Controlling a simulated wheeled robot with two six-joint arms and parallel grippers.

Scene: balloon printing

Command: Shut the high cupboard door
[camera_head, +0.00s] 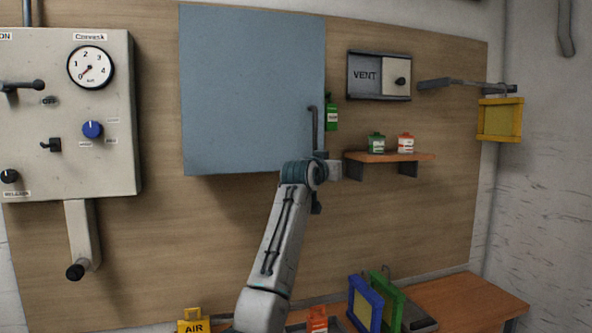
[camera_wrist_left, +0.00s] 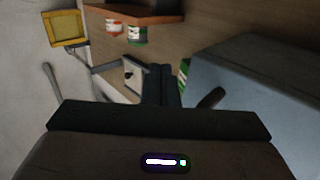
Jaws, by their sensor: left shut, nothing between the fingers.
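The cupboard door (camera_head: 252,90) is a large blue-grey panel high on the wooden wall, left of centre in the head view. A dark upright handle (camera_head: 314,128) is near its lower right edge. In the wrist view the door (camera_wrist_left: 250,85) is at the right, with its handle (camera_wrist_left: 211,98). I cannot tell how far the door stands open. My left gripper (camera_head: 334,169) is by the door's lower right corner, just below the handle. In the wrist view its dark fingers (camera_wrist_left: 160,86) are together and empty. My right gripper is out of view.
A green-labelled container (camera_head: 332,117) shows just past the door's right edge. Right of it are a vent panel (camera_head: 379,76), a small shelf (camera_head: 389,156) with two jars, and a yellow frame (camera_head: 499,119) on a bracket. A gauge panel (camera_head: 70,120) is at left.

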